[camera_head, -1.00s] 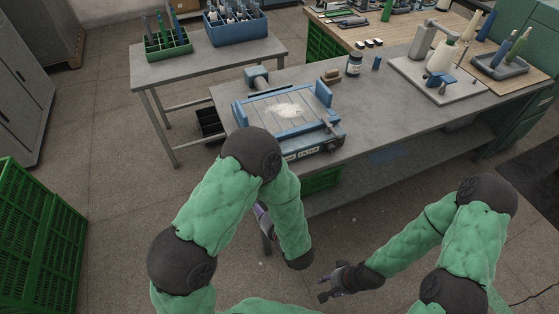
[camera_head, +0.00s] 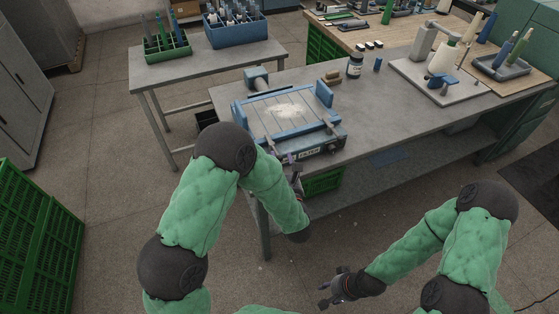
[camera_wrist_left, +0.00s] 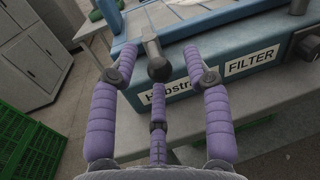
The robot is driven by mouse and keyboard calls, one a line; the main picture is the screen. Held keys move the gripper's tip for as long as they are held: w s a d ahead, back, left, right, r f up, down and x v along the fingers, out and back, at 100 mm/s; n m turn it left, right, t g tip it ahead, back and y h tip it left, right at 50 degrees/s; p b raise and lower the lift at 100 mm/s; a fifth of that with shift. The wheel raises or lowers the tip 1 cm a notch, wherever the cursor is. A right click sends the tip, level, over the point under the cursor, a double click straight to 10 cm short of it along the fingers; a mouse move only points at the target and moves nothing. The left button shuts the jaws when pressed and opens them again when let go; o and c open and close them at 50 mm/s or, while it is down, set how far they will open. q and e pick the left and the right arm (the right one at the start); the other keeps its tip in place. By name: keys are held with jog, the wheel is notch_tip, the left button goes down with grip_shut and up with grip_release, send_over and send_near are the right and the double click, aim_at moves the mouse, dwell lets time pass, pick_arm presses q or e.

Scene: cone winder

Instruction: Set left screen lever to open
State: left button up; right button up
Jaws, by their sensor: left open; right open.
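The blue screen unit (camera_head: 290,118) sits on the grey bench with a pale patch on its slatted top. Its left lever, a grey arm with a dark round knob (camera_wrist_left: 158,69), shows in the left wrist view at the front edge. The lever's setting cannot be told. My left gripper (camera_wrist_left: 160,72) is open, with purple fingers on both sides of the knob and a third finger below. No grip on it shows. In the head view my left gripper (camera_head: 293,176) is at the unit's front, partly behind my arm. My right gripper (camera_head: 334,287) is open and empty, low over the floor.
A second lever (camera_wrist_left: 308,46) stands at the right, beyond the FILTER label (camera_wrist_left: 251,60); another label is partly covered by my fingers. The bench edge (camera_head: 400,148) runs below the unit. A green crate (camera_head: 322,181) sits under the bench.

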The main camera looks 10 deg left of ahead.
pick_arm(q)
jog(key=shift+w+a, duration=0.35)
jog(key=shift+w, duration=0.3)
grip_shut()
jog(key=shift+d, duration=0.15)
